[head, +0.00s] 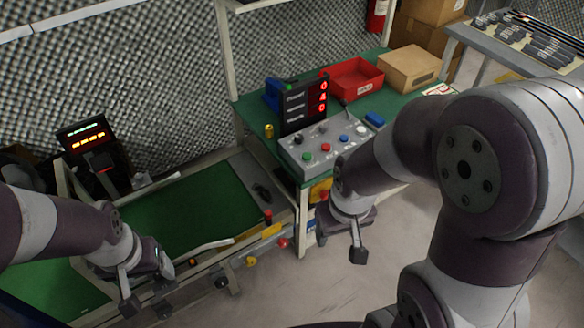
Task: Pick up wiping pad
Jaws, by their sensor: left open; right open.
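A small flat blue block (375,119) lies on the green-topped workbench (395,132), just right of the grey control box. It may be the wiping pad, but it is too small to tell for certain. My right gripper (340,246) is open and empty, pointing down in front of the bench, below and left of the blue block in the picture. My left gripper (146,304) is open and empty at the lower left, by the near edge of the green conveyor, well away from the block.
The grey button box (322,148) and a black display with red digits (304,105) stand on the bench. Behind are a red bin (351,80) and a cardboard box (409,68). A green conveyor (185,207) runs left. Floor (300,290) between the grippers is open.

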